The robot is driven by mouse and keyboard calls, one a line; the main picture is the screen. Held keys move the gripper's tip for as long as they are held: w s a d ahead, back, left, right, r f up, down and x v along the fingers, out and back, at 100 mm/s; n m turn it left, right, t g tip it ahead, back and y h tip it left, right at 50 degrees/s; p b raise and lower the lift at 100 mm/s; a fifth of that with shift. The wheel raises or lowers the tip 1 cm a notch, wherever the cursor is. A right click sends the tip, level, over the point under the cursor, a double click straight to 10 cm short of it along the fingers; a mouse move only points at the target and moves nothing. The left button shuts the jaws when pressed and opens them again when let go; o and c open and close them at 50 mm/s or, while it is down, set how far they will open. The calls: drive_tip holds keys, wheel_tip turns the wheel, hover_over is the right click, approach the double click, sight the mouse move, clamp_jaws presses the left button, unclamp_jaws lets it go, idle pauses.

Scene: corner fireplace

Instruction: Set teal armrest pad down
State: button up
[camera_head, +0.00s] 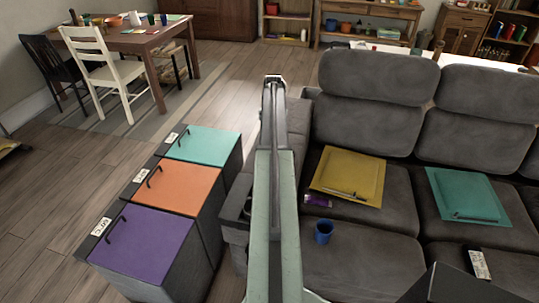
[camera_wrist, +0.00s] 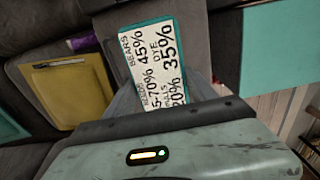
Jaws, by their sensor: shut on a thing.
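A white card (camera_wrist: 150,62) with bold black print, "BEARS 45%" and "DYE 35%" among it, shows in the wrist view. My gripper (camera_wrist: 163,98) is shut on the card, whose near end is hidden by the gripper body. A teal edge (camera_wrist: 150,22) shows along the card's far and right sides; it looks like the teal armrest pad beneath it, over the dark grey armrest. I cannot tell whether card and pad touch. In the head view my arm hides the card and the pad.
The grey sofa (camera_head: 345,265) holds a yellow mat (camera_head: 348,167), a second teal mat (camera_head: 463,187), a blue cup (camera_head: 323,232) and a remote (camera_head: 479,263). Left of the armrest stand bins with teal (camera_head: 203,144), orange (camera_head: 184,188) and purple (camera_head: 145,243) lids.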

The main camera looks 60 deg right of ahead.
drive_tip(key=shift+w+a+f, duration=0.1)
drive_tip(key=shift+w+a, duration=0.05)
drive_tip(key=shift+w, duration=0.75)
wheel_tip(320, 180, down, 10)
drive_tip(key=b, duration=1)
drive_tip(key=shift+s+f, duration=0.1)
drive_tip(key=shift+f, duration=0.1)
drive_tip(key=shift+r, duration=0.25)
drive_tip(key=shift+f, duration=0.15)
drive_tip(key=o, duration=1.4)
wheel_tip(320, 180, up, 13)
drive_tip(key=p, duration=1.2)
drive_tip(key=shift+f, duration=0.3)
